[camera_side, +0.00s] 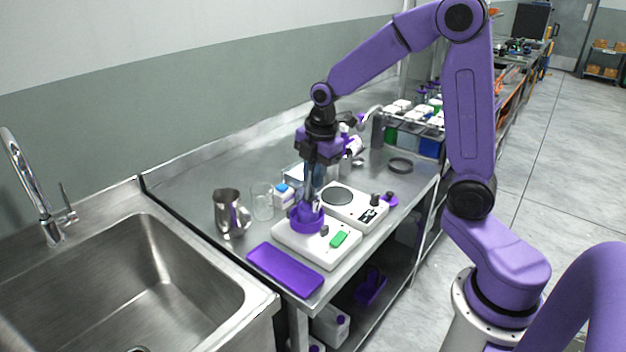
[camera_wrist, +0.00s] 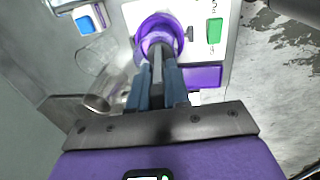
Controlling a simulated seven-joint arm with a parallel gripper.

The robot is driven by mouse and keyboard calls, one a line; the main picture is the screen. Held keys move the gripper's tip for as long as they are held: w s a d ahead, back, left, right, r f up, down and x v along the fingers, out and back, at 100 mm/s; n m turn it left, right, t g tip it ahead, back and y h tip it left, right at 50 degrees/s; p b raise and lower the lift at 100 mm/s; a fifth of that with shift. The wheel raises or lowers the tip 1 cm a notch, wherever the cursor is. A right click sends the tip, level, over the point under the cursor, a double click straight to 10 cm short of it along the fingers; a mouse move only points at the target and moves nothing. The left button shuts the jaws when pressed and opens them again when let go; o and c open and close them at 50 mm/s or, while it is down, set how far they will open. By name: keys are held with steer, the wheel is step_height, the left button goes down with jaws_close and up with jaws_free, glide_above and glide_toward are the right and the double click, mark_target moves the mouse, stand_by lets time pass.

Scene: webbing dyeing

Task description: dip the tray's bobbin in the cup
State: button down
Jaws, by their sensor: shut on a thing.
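My gripper (camera_side: 308,199) points straight down over the round purple cup (camera_side: 307,219), which stands on a white device with a green switch. In the wrist view my fingers (camera_wrist: 159,52) reach to the opening of the cup (camera_wrist: 145,31). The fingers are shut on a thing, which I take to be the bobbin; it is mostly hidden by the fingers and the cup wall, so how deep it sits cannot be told. The flat purple tray (camera_side: 285,269) lies at the table's front edge and looks empty. It shows partly in the wrist view (camera_wrist: 204,77).
A metal pitcher (camera_side: 228,212) and a clear glass beaker (camera_side: 262,203) stand left of the cup. A white hot plate (camera_side: 352,207) is close behind it, and a blue-capped white container (camera_side: 284,196) is near. A sink (camera_side: 130,275) lies to the left.

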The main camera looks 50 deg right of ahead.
steer(key=shift+s+r, duration=0.2)
steer(key=shift+r, duration=0.85)
steer(key=shift+s+r, duration=0.15)
steer(key=shift+r, duration=0.9)
steer(key=shift+s+r, duration=0.2)
steer(key=shift+r, duration=0.85)
steer(key=shift+r, duration=2.05)
